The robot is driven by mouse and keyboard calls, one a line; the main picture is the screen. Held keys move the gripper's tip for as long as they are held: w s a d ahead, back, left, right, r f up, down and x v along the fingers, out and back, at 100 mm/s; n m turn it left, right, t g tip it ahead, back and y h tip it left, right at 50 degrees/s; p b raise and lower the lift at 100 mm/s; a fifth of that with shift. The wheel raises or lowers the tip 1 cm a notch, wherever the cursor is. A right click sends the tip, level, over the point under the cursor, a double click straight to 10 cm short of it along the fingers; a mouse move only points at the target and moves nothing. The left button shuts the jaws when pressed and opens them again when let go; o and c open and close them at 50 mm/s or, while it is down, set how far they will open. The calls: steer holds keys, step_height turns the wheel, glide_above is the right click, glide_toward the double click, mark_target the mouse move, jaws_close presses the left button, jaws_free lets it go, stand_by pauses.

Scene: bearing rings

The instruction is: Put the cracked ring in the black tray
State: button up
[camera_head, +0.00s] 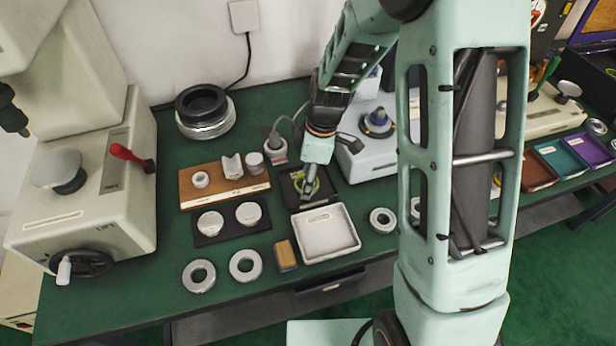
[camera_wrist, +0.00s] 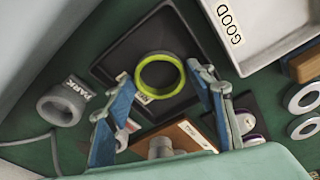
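A ring with a bright yellow-green outer edge (camera_wrist: 160,75) lies in the black tray (camera_wrist: 120,65), seen in the wrist view. In the head view the ring (camera_head: 300,184) is partly hidden by my gripper (camera_head: 310,184), which is low over the black tray (camera_head: 328,201). In the wrist view my gripper (camera_wrist: 159,72) is open, with one finger on each side of the ring and gaps between. I cannot make out a crack on it. Plain grey rings (camera_head: 199,276) lie on the green table at the front, and another (camera_head: 383,220) is right of the white tray.
A white tray (camera_head: 345,240) labelled GOOD stands just in front of the black tray. A wooden stand (camera_head: 225,190) with small parts and a dark pad (camera_head: 230,229) with two discs are at left. A grey holder (camera_wrist: 62,103) marked PARK is beside the black tray.

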steer(key=shift+r, duration=0.1)
steer(key=shift+r, duration=0.55)
step_height(320, 180, up, 11)
steer(key=d, duration=0.1)
steer(key=shift+s+d+p, duration=0.15)
steer(key=shift+d+p, duration=0.25)
steer(key=shift+p, duration=0.05)
